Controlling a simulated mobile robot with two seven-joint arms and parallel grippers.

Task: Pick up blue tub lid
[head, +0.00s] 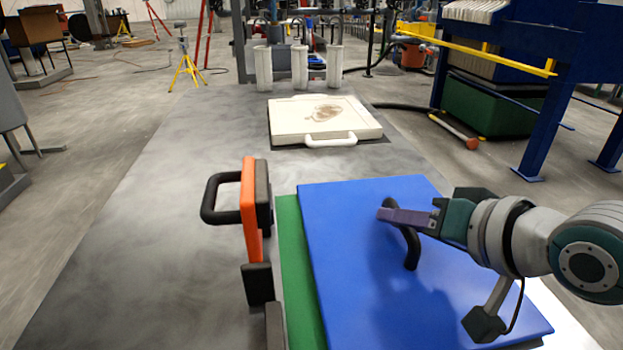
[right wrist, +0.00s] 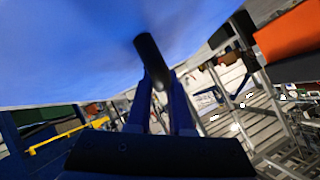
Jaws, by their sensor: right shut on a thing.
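The blue tub lid (head: 345,230) is a flat blue panel at the lower right of the head view, over a green tub (head: 297,265) whose left edge shows. I cannot tell whether the lid rests on the tub or is slightly clear of it. My right gripper (head: 388,214) is shut on the lid's black handle (head: 412,252). In the right wrist view, the gripper's fingers (right wrist: 161,88) close around the black bar (right wrist: 151,58), with the blue lid surface (right wrist: 70,45) filling the upper left. My left gripper is not in view.
An orange and black piece with a black handle (head: 250,205) stands close to the lid's left edge. A cream plate with a white handle (head: 325,118) lies farther back. A blue frame (head: 545,110) stands at right. The grey surface at left is clear.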

